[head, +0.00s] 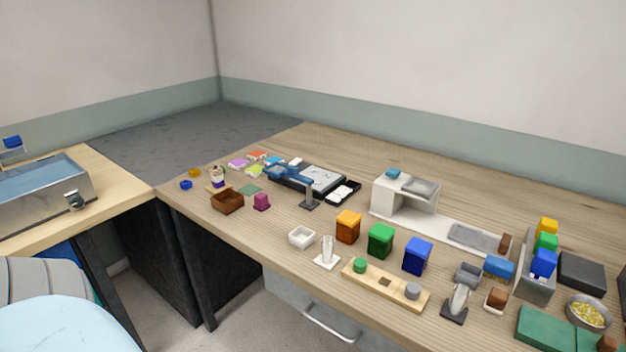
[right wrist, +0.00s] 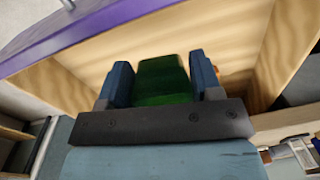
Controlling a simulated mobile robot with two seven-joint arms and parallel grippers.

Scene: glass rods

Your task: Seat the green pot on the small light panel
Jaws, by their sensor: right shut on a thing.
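My right gripper (right wrist: 163,85) shows in the right wrist view with its two blue fingers on either side of a green thing (right wrist: 163,75). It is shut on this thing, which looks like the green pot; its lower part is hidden. I cannot make out my right gripper in the head view. My left gripper is in neither view. In the head view a dark-green box-shaped thing (head: 381,240) stands on the table between an orange one and a blue one. I cannot tell for sure which thing is the small light panel.
In the head view the wooden table (head: 300,150) carries many small things. A wooden strip (head: 385,284) with round pegs lies near its front edge. A white machine (head: 405,195) stands behind. A purple-edged wooden surface (right wrist: 90,40) lies close beyond my right gripper.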

